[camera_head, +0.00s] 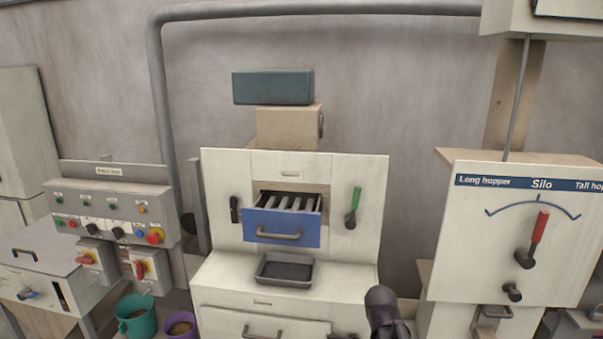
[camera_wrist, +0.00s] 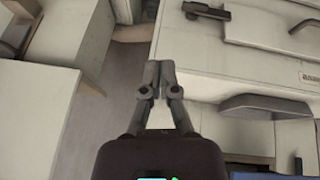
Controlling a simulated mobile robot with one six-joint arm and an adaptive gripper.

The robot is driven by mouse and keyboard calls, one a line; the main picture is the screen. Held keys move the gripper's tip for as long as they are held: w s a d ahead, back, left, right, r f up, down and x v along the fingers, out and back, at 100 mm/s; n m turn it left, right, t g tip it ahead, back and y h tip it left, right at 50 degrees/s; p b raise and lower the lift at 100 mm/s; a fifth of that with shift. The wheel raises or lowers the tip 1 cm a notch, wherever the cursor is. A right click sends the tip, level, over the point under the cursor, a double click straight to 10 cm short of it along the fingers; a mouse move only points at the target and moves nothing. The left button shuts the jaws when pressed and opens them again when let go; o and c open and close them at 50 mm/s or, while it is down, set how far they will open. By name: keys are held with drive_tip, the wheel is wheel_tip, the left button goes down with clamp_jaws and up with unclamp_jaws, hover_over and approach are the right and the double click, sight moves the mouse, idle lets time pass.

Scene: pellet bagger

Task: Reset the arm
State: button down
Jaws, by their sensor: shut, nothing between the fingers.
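My gripper (camera_wrist: 158,74) is in the middle of the wrist view, its two grey fingers together and empty. It hangs in free space in front of a pale cabinet (camera_wrist: 220,72) and touches nothing that I can see. In the head view a dark part of my arm rises at the bottom edge, right of the middle; the fingers cannot be made out clearly there.
The bagger cabinet (camera_head: 225,180) has an open blue drawer (camera_head: 280,230), a black tray (camera_head: 285,271) and a green-handled lever (camera_head: 353,208). A Silo panel (camera_head: 480,240) with a red lever (camera_head: 536,232) stands right. A control box (camera_head: 105,205) and teal bucket (camera_head: 134,318) are left.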

drive_tip(key=s+a+f+g+y, duration=0.1)
drive_tip(key=s+a+g, duration=0.1)
drive_tip(key=s, duration=0.3)
drive_tip(key=s+a+f+g+y, duration=0.1)
drive_tip(key=s+a+g, duration=0.1)
drive_tip(key=s, duration=0.4)
drive_tip(key=shift+s+a+g, duration=0.25)
drive_tip(key=shift+a+g, duration=0.05)
drive_tip(key=shift+g, duration=0.2)
drive_tip(key=shift+w, duration=0.1)
idle(1.2)
